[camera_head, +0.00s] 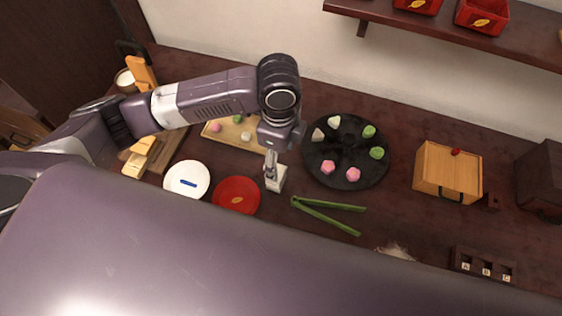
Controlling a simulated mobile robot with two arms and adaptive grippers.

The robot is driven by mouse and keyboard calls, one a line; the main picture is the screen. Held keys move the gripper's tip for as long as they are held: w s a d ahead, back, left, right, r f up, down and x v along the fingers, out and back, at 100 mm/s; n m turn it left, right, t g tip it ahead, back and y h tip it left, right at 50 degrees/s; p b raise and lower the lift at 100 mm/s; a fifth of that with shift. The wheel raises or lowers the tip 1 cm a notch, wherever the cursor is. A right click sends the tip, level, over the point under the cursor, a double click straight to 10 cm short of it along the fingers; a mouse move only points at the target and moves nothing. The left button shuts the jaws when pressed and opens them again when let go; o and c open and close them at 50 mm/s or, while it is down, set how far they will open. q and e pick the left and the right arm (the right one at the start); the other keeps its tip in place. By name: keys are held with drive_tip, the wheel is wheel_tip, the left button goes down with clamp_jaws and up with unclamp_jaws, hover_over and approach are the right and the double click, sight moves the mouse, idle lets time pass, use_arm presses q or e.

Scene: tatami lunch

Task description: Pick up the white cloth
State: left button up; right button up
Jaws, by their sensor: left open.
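A small pale white item (279,182), which looks like the folded white cloth, lies on the dark table between the red plate and the round black tray. My left gripper (271,176) points down right at it and hides part of it. The gripper is open, its fingers at the item's upper left side. I cannot tell whether they touch it. My right gripper is not in view.
Close by are a red plate (236,196), a white plate (187,165) with a blue piece, green tongs (322,203), a black tray (346,179) with several sweets and a wooden board (221,138). A wooden box (447,174) stands at right. A pale frayed thing (396,252) is partly hidden.

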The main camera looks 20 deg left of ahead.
use_arm(q)
drive_tip(key=shift+f, duration=0.5)
drive_tip(key=f, duration=0.2)
drive_tip(key=s+f+p, duration=0.1)
drive_tip(key=shift+s+a+f, duration=0.15)
drive_tip(key=shift+f, duration=0.25)
wheel_tip(320, 180, down, 2)
drive_tip(key=shift+f, duration=0.3)
drive_tip(key=c, duration=1.2)
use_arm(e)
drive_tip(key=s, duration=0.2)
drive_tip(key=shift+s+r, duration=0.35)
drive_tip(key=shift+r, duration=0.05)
